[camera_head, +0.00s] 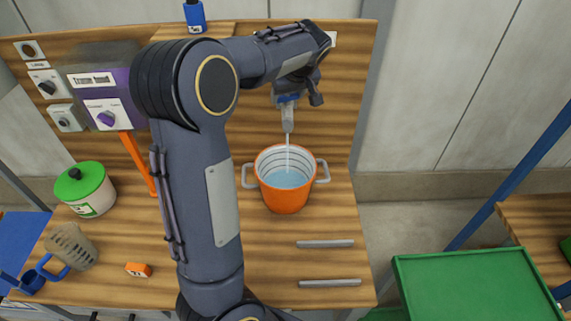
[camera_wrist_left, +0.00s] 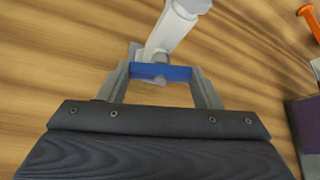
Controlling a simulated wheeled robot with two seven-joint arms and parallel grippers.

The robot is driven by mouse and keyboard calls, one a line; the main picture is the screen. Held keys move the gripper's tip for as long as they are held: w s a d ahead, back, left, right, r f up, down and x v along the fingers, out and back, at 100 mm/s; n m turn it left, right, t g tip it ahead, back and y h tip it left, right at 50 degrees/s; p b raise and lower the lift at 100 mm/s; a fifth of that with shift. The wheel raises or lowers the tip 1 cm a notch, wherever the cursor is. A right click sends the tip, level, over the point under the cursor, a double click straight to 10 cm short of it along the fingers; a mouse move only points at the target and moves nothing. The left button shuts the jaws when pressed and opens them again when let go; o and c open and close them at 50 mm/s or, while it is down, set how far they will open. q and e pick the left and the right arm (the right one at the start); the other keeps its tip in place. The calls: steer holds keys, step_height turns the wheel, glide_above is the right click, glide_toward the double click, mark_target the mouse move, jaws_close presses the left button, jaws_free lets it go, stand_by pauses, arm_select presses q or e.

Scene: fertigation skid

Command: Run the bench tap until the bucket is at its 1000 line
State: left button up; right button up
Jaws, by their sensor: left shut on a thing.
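The bench tap (camera_head: 287,120) is on the wooden back board, and a thin stream of water falls from its spout. The orange bucket (camera_head: 286,199) stands upright on the bench under the spout. It holds pale blue water (camera_head: 285,179), with several dark ring lines on its white inner wall above the surface. Their numbers are too small to read. My left gripper (camera_head: 289,97) is shut on the blue tap handle (camera_wrist_left: 161,72); in the left wrist view its fingers (camera_wrist_left: 160,80) sit at both ends of the handle. My right gripper is not in view.
Two grey bars (camera_head: 325,243) lie right of my arm. A control panel (camera_head: 95,90) is at upper left. A green surface (camera_head: 475,285) is lower right.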

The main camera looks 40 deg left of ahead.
arm_select(q)
steer(key=n+g, duration=0.1)
steer(key=n, duration=0.2)
steer(key=shift+w+d+r+n+g+y+p, duration=0.1)
steer(key=shift+w+n+g+y+p, duration=0.1)
steer(key=shift+n+g+y+p, duration=0.15)
steer(key=n+g, duration=0.2)
steer(key=n, duration=0.2)
steer(key=shift+w, duration=0.1)
stand_by(6.8)
